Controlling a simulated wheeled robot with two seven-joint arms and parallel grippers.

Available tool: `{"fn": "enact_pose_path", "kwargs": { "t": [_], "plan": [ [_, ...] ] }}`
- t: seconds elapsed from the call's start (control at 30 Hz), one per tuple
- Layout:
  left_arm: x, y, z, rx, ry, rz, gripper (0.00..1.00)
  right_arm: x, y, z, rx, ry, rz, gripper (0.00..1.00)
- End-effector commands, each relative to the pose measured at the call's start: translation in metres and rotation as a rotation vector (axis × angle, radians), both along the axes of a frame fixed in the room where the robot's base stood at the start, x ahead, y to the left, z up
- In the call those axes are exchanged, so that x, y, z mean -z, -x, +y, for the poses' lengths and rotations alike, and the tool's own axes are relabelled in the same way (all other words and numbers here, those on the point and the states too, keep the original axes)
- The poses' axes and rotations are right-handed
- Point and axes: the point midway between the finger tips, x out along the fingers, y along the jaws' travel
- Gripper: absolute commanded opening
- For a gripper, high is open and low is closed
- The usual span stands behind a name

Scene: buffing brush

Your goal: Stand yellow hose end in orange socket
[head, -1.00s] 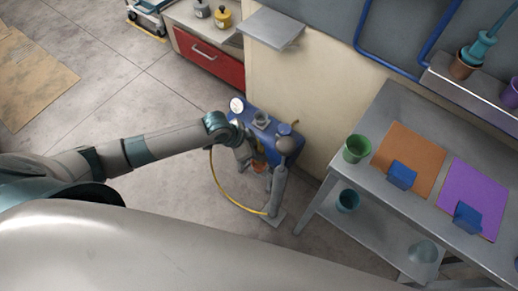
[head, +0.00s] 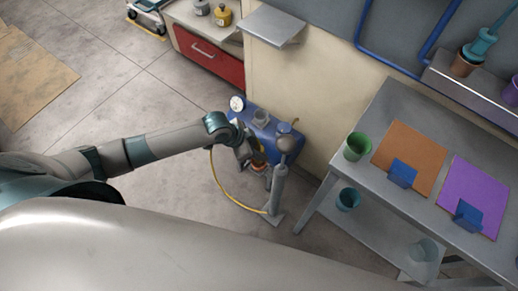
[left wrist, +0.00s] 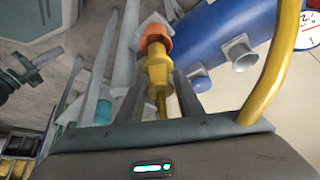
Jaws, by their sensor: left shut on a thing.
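The yellow hose end (left wrist: 158,72) is held between the two fingers of my left gripper (left wrist: 158,92), which is shut on it. The orange socket (left wrist: 157,36) lies just beyond the hose end's tip in the left wrist view. The two look lined up and touching or nearly so; I cannot tell whether the end is inside. In the head view my left gripper (head: 257,160) is right at the orange socket (head: 259,167), between the blue tank and the grey upright cylinder, and partly hides the hose end. My right gripper is not in view.
The blue tank (head: 262,124) with a white gauge (head: 237,103) stands against the wall. The grey upright cylinder (head: 277,188) stands close beside my gripper. The yellow hose (head: 229,195) loops down to its foot. A metal table (head: 390,111) stands at right.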

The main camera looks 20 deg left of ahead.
Motion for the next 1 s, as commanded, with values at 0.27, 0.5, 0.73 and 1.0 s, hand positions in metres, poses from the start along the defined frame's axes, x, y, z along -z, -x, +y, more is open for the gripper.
{"fn": "enact_pose_path", "kwargs": {
  "t": [0.27, 0.5, 0.73, 1.0],
  "plan": [
    [0.009, 0.0, 0.0, 0.0, 0.0, 0.0, 0.05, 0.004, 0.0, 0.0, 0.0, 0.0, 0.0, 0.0],
    [0.016, 0.0, 0.0, 0.0, -0.001, 0.001, 0.05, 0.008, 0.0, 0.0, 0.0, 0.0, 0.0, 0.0],
    [0.018, 0.0, 0.0, 0.0, 0.0, 0.0, 0.05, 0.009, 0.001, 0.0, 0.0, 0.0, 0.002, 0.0],
    [0.017, 0.0, 0.0, 0.0, 0.0, 0.0, 0.05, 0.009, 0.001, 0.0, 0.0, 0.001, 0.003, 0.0]
  ]
}}
